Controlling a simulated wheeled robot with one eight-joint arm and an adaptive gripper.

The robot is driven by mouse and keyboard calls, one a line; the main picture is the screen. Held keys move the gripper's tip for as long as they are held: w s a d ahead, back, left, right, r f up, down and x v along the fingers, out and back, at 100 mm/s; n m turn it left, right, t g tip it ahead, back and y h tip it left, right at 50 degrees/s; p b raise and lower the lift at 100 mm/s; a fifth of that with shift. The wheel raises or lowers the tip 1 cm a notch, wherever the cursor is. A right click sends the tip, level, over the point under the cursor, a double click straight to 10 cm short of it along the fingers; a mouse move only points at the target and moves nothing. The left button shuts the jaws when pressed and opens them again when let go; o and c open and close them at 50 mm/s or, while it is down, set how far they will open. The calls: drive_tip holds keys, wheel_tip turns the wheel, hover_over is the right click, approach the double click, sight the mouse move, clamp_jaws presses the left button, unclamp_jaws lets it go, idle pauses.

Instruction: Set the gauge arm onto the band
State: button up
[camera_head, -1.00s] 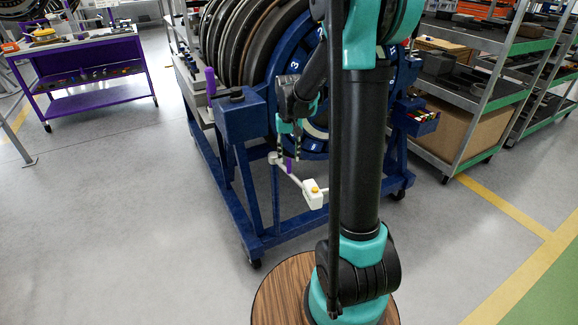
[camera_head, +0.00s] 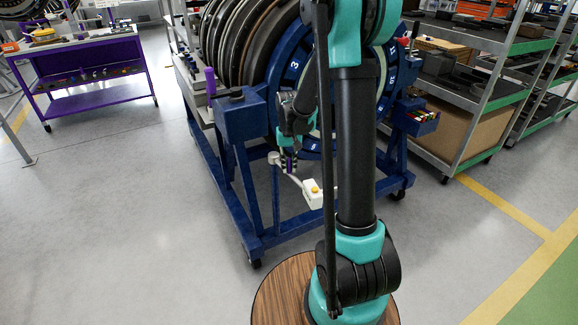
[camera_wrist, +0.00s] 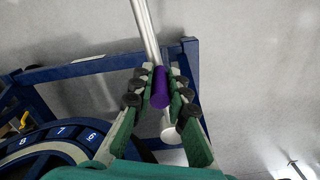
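The gauge arm is a pale bar with a white box (camera_head: 314,194) bearing a yellow button, and a purple upright handle (camera_wrist: 160,90). In the head view it sits low in front of the blue stand, its round pale end at left. My gripper (camera_head: 289,162) is down around the handle. In the wrist view, the fingertips of my gripper (camera_wrist: 161,75) lie close on both sides of the handle, with no clear gap visible. The band is probably the pale ring inside the numbered blue ring (camera_head: 291,72); my arm hides part of it.
The blue wheeled stand (camera_head: 241,125) carries the turbofan rings. A purple cart (camera_head: 95,103) stands at far left and grey shelving (camera_head: 490,100) at right. A small bin of coloured parts (camera_head: 420,123) hangs at the stand's right. Floor at left is clear.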

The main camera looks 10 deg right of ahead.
clamp_jaws()
drive_tip(key=w+d+n, duration=0.6)
drive_tip(key=d+n, duration=0.1)
drive_tip(key=n, duration=0.2)
drive_tip(key=w+a+n, duration=0.1)
drive_tip(key=w+n, duration=0.8)
drive_tip(key=w, duration=0.2)
drive_tip(key=shift+w+n, duration=0.15)
drive_tip(key=shift+n, duration=0.15)
idle(0.5)
drive_tip(key=o, duration=0.8)
unclamp_jaws()
drive_tip(key=shift+r, duration=0.15)
